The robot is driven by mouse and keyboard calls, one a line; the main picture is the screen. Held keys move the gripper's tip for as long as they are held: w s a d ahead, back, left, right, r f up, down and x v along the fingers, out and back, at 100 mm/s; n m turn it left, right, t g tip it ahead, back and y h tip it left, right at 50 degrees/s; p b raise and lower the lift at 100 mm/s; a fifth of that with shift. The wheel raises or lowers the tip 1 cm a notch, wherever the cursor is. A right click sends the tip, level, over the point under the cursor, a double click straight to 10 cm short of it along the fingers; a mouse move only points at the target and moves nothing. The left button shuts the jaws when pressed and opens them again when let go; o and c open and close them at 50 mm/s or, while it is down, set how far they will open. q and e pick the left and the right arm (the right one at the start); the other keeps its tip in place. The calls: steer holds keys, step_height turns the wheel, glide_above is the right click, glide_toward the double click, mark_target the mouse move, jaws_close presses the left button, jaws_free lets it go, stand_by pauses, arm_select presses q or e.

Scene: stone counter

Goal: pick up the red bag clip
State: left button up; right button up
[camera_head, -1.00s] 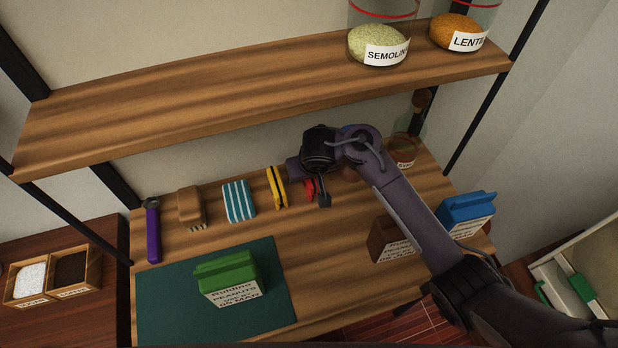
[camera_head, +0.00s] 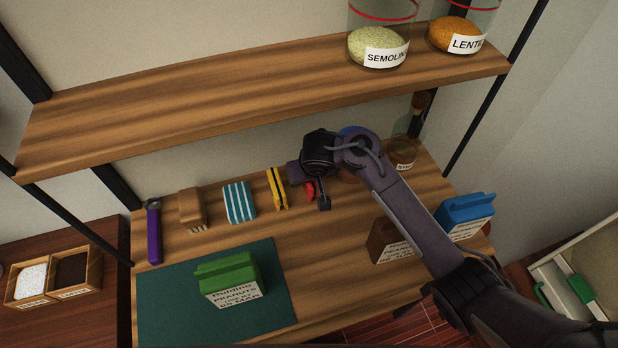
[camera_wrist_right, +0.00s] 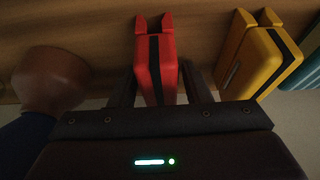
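The red bag clip (camera_wrist_right: 155,62) lies on the wooden shelf board and shows in the right wrist view between the two fingers of my right gripper (camera_wrist_right: 158,85). Gaps seem to show beside the clip, so the fingers look open around it. In the head view only a small part of the red clip (camera_head: 310,189) shows, the rest hidden by my right gripper (camera_head: 315,192). My left gripper is not in view.
A yellow clip (camera_head: 277,189) is just left of the red one, then a striped teal item (camera_head: 239,202), a brown brush-like item (camera_head: 192,208) and a purple-handled tool (camera_head: 153,232). A brown bowl-like thing (camera_wrist_right: 50,80) is close on the other side. An upper shelf (camera_head: 250,95) overhangs behind.

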steer(key=c, duration=0.8)
steer(key=shift+r, duration=0.15)
